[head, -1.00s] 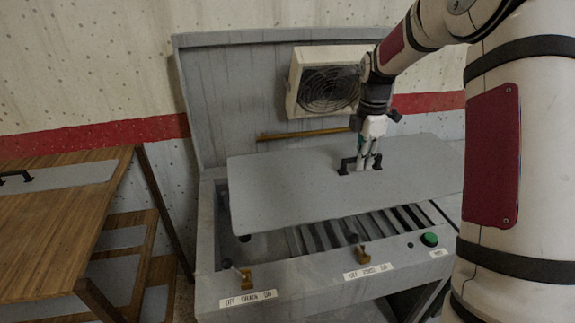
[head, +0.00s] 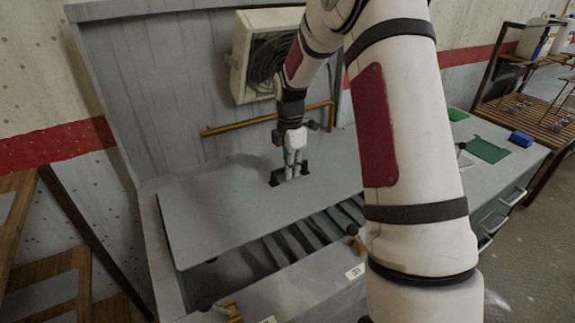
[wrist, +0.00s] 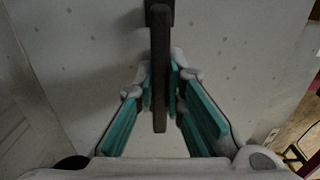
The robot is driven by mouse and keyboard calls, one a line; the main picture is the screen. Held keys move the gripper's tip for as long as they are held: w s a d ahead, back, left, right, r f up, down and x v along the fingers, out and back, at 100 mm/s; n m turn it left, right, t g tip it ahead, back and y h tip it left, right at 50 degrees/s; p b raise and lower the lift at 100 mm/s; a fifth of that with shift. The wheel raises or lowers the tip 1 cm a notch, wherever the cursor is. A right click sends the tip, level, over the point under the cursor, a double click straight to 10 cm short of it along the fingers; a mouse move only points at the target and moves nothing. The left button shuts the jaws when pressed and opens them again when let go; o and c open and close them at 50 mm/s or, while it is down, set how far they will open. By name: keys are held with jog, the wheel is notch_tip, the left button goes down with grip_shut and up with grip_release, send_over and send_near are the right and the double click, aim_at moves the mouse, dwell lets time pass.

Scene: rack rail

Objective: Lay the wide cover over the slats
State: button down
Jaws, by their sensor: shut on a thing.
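The wide cover (head: 215,215) is a flat grey plate with a black handle on top. My gripper (head: 291,176) is shut on that handle (head: 275,180). In the wrist view, the teal-lined fingers (wrist: 160,95) close on both sides of the dark handle bar (wrist: 160,60), with the grey cover (wrist: 90,60) beneath. The cover spans the back part of the machine's open top. The slats (head: 290,245) show as dark parallel bars in front of its near edge; any slats farther back are hidden under it. I cannot tell whether the cover touches the machine.
The machine's raised lid (head: 150,95) stands behind, with a brass rail (head: 250,122) across it and a fan box (head: 262,50) beyond. Brass-coloured levers (head: 357,242) line the front. A wooden rack (head: 50,260) is at left. A grey counter (head: 500,175) holds green and blue items at right.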

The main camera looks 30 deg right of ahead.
notch_tip(320, 180, down, 7)
jog(key=b, duration=0.2)
jog(key=shift+f, duration=0.2)
jog(key=shift+f, duration=0.4)
dwell(0.9)
jog(key=c, duration=1.6)
grip_release()
notch_tip(320, 180, up, 12)
